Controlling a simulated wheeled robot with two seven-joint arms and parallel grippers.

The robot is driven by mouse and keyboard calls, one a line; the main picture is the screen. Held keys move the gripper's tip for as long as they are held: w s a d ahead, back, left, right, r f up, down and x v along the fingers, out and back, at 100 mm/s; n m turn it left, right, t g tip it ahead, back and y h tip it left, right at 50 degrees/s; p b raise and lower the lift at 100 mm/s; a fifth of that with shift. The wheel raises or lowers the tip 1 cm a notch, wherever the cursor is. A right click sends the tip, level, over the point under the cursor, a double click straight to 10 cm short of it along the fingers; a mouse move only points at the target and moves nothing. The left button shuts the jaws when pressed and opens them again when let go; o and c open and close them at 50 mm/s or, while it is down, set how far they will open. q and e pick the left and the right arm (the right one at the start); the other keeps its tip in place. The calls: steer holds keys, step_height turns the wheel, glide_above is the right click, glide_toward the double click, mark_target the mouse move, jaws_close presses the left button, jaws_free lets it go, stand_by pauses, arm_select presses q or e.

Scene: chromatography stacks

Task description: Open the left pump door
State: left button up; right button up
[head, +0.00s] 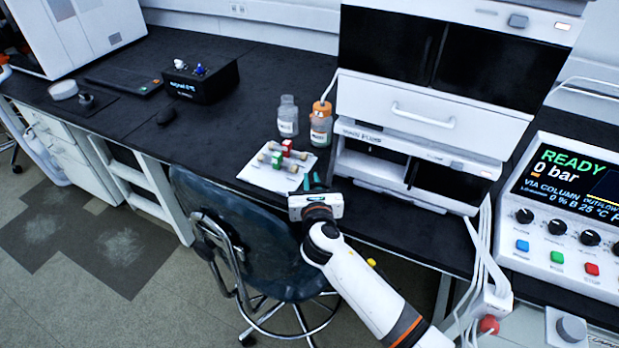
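The chromatography stack stands at the back right of the bench. The top module has two dark panels, a left one (382,45) and a right one (480,62). I cannot tell which of these is the left pump door. My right gripper (313,180) is in front of the stack, left of the lower module, near the bench's front edge. Its teal fingers look apart and empty. My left gripper is not in view.
A white sheet with small vials (262,176) lies beyond my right gripper, with a clear bottle (288,116) and an orange-capped bottle (321,124) behind. A control panel (560,215) reads READY, 0 bar. A blue chair (235,225) stands below the bench.

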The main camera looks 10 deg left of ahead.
steer(key=shift+w+a+r, duration=0.1)
steer(key=shift+r, duration=0.55)
steer(key=shift+s+r, duration=0.1)
steer(key=shift+s, duration=0.25)
steer(key=s+a+p, duration=0.2)
steer(key=s+p, duration=0.2)
steer(key=s, duration=0.9)
steer(key=shift+s+f, duration=0.4)
steer(key=shift+f, duration=0.05)
steer(key=shift+p, duration=0.3)
